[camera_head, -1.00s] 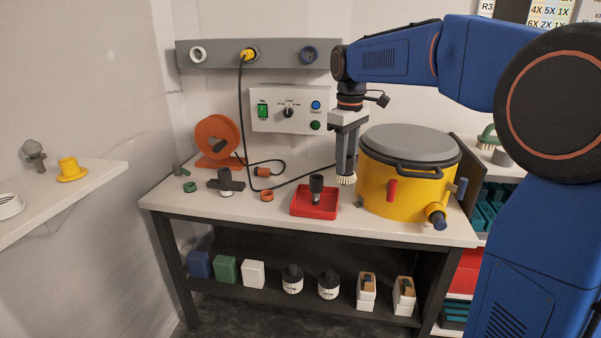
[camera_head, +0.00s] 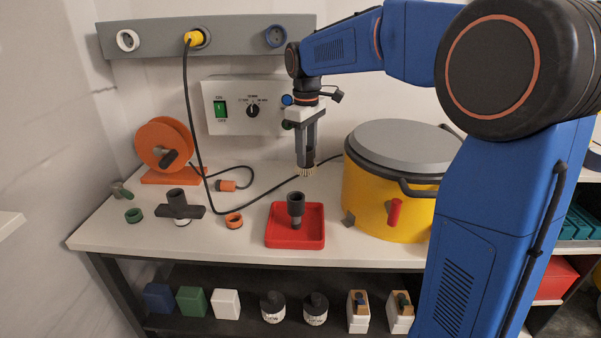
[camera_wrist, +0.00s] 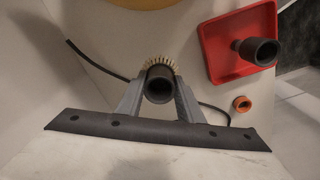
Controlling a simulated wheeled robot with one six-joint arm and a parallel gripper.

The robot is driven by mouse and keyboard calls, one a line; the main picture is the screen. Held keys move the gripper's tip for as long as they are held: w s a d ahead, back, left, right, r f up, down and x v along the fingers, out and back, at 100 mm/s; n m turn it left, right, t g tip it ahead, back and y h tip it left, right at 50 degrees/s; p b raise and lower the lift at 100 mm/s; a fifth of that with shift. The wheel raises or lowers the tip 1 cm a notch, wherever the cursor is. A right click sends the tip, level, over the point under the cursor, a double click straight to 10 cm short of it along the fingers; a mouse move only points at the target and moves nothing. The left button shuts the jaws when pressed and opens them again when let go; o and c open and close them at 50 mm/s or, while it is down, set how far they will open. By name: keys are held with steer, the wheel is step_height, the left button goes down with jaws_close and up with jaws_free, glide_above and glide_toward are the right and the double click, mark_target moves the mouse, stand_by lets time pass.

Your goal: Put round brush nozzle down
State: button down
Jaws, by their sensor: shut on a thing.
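My gripper (camera_head: 307,150) is shut on the round brush nozzle (camera_head: 306,171), a dark tube with a ring of pale bristles pointing down. It hangs above the bench top (camera_head: 250,180), left of the yellow drum and behind the red tray. In the wrist view the nozzle (camera_wrist: 160,85) sits between the two grey fingers, its open dark end facing the camera and bristles showing at its far edge. Whether the bristles touch the bench cannot be told.
A red tray (camera_head: 272,239) holds a dark fitting (camera_head: 296,207). The yellow drum (camera_head: 375,200) stands to the right. A black floor nozzle (camera_head: 180,208), orange ring (camera_head: 234,220), orange reel (camera_head: 165,144) and black cable (camera_head: 262,205) lie left.

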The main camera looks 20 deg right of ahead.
mark_target(306, 169)
steer(key=shift+f, duration=2.6)
steer(key=c, duration=1.2)
jaws_free()
steer(key=shift+f, duration=0.1)
step_height(306, 169, up, 12)
steer(key=shift+s+a+r, duration=0.1)
steer(key=shift+s+r, duration=0.05)
